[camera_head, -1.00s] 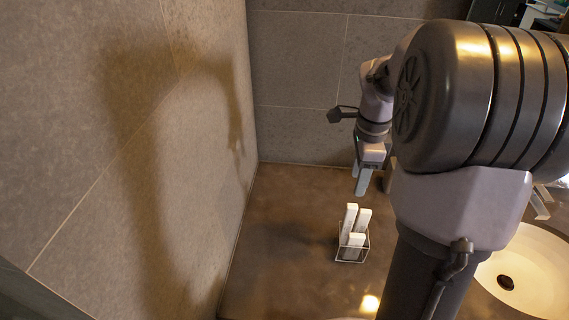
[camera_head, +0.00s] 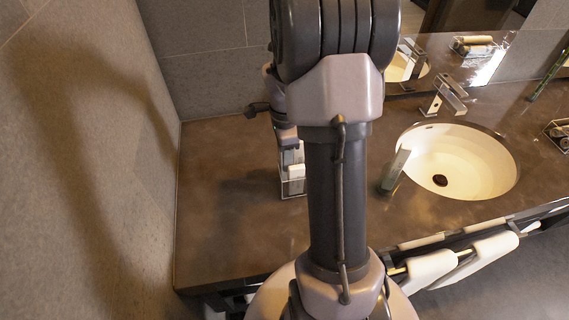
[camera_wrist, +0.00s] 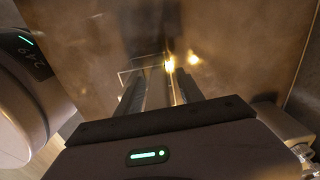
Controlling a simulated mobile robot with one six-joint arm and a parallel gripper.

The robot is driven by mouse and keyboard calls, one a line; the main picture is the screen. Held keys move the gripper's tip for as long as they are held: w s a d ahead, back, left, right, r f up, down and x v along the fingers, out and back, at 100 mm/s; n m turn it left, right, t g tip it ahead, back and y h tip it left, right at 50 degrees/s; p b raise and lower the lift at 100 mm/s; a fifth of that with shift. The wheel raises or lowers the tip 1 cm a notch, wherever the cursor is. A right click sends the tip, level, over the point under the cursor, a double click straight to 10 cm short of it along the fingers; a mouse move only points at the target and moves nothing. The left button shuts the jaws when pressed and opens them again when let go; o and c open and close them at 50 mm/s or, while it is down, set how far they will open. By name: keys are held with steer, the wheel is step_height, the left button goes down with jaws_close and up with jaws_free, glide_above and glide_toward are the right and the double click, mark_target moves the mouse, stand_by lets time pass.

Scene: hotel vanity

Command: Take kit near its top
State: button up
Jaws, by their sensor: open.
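Slim white boxes (camera_head: 296,171) stand in a small clear holder (camera_head: 292,188) on the brown counter in the head view. Which of them is the kit I cannot tell. My gripper (camera_head: 289,157) points down over the holder, its fingers overlapping the box tops in this view. My arm column hides part of the holder's right side. In the wrist view my gripper (camera_wrist: 155,82) has its two fingers apart, with thin pale edges of the holder (camera_wrist: 124,74) around the tips. Whether a box stands between the fingers is too dark to tell.
A tiled wall (camera_head: 85,130) rises at the left. A white basin (camera_head: 455,160) with a tap (camera_head: 450,97) lies to the right. Rolled white towels (camera_head: 460,262) hang below the counter's front edge. The counter (camera_head: 225,220) left of the holder is clear.

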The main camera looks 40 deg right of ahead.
steer(key=shift+r, duration=0.15)
steer(key=shift+c, duration=0.5)
jaws_close()
